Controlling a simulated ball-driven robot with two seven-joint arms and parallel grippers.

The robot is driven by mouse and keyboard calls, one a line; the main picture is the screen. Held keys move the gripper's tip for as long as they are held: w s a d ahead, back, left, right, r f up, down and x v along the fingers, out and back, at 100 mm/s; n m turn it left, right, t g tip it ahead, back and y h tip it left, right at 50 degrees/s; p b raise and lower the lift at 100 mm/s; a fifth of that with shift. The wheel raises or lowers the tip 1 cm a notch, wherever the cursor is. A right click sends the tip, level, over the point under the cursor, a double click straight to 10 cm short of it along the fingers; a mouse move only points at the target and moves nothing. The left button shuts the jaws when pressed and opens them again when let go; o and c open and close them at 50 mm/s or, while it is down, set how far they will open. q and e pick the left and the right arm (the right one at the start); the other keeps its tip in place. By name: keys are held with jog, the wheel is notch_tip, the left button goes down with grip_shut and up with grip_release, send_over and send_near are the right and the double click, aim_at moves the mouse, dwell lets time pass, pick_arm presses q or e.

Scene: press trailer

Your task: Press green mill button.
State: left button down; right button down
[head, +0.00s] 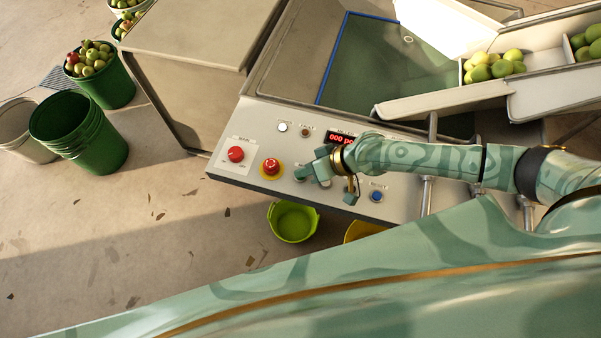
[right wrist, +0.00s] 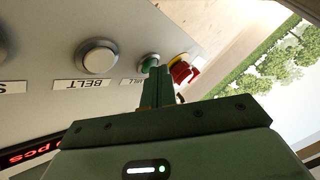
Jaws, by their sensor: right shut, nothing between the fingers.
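The green mill button (right wrist: 149,61) is a small round button in a metal ring on the sloped panel, beside a label partly hidden by my fingers. My right gripper (right wrist: 160,78) is shut and empty. Its fingertips overlap the lower edge of the green button in the right wrist view; I cannot tell whether they touch it. My left gripper is not in view.
A red emergency stop (head: 270,167) on a yellow base and a red knob (head: 235,154) are to the left. A blue button (head: 376,196) is to the right. A grey belt button (right wrist: 97,57) is beside the green one. A red display (head: 341,139) is behind the gripper.

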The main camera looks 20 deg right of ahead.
jog(key=shift+r+p, duration=0.65)
jog(key=shift+r, duration=0.1)
notch_tip(320, 180, up, 5)
jog(key=p, duration=0.4)
dwell(0.8)
